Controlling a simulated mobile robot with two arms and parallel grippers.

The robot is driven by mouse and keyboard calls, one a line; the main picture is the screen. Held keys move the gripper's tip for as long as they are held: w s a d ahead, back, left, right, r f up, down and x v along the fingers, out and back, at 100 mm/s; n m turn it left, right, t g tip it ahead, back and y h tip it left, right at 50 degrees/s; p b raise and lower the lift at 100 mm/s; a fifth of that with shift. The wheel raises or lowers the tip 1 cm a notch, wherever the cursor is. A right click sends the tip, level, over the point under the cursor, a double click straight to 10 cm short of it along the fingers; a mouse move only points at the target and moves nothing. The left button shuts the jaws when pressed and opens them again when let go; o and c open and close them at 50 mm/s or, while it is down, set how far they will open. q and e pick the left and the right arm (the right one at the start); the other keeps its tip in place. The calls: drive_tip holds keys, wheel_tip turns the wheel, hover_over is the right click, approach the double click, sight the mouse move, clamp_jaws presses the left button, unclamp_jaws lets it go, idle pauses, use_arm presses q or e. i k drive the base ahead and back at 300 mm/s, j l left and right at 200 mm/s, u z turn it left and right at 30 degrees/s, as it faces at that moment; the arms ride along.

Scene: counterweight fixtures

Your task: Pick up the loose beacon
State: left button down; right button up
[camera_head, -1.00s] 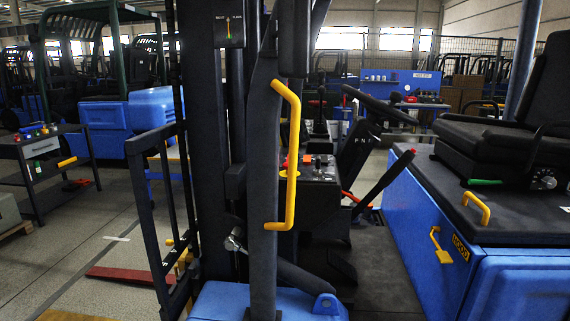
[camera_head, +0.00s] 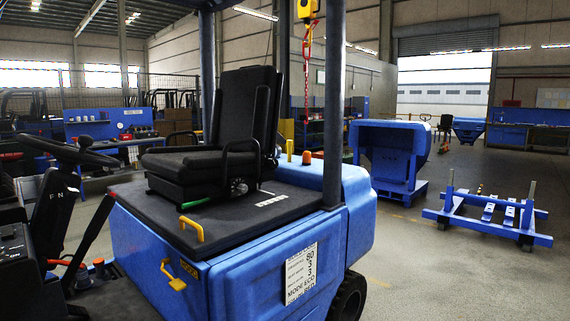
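A small orange cap-like piece (camera_head: 306,157), which looks like a beacon, sits on the rear of the blue forklift (camera_head: 225,265), behind the seat and left of the rear post. I cannot tell whether it is loose or fixed. A short yellow upright piece (camera_head: 290,150) stands just left of it. Another small orange piece (camera_head: 98,263) shows low near the steering column; what it is I cannot tell. Neither of my grippers is in view.
The forklift's black seat (camera_head: 235,140) and dark posts fill the middle. A blue counterweight shell (camera_head: 385,160) stands behind it. A low blue wheeled frame (camera_head: 487,218) is on the right. A yellow hoist (camera_head: 308,10) hangs above. Floor at the right front is clear.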

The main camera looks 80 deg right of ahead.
sight(306, 156)
drive_tip(key=z, duration=2.7)
drive_tip(key=i+l+u, duration=0.2)
drive_tip(key=i+l, duration=0.2)
drive_tip(key=l, duration=0.25)
drive_tip(key=i+l+u, duration=0.2)
drive_tip(key=i+l, duration=0.2)
drive_tip(key=l, duration=0.3)
drive_tip(key=i+l+u, duration=0.15)
drive_tip(key=l, duration=0.2)
